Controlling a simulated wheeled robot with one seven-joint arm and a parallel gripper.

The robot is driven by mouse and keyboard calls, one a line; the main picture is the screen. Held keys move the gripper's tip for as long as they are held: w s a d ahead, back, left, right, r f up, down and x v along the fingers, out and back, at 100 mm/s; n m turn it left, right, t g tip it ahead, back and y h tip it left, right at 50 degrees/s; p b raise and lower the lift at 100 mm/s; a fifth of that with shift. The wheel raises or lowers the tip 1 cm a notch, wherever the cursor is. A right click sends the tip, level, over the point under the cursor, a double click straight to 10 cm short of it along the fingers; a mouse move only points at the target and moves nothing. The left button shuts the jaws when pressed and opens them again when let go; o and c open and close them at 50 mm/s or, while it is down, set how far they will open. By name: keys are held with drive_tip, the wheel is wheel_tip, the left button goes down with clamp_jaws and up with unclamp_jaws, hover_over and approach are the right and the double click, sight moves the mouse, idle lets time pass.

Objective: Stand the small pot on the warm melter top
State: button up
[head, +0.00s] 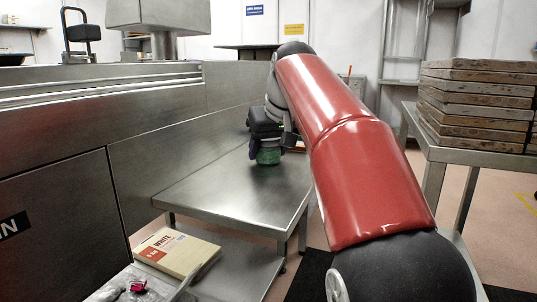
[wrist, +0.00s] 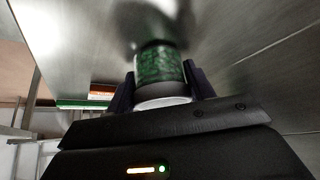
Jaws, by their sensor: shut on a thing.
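A small green patterned pot (head: 268,156) is at the far part of a low steel table. In the wrist view the pot (wrist: 160,72) has a pale, rounded near end and sits between my two dark fingers. My gripper (head: 266,143) is shut on it; it also shows in the wrist view (wrist: 162,88). The pot is at or just above the steel surface; I cannot tell if it touches. A dark blurred reflection lies beyond it in the wrist view. I cannot tell which surface is the warm melter top.
A long steel machine (head: 60,150) runs along the left. A boxed packet labelled white (head: 178,250) lies on a lower shelf. Stacked boards (head: 478,105) stand on a table at right. An orange-and-green object (wrist: 88,100) shows in the wrist view.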

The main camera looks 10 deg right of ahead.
drive_tip(key=o, duration=1)
drive_tip(key=shift+f, duration=0.1)
drive_tip(key=shift+o, duration=0.2)
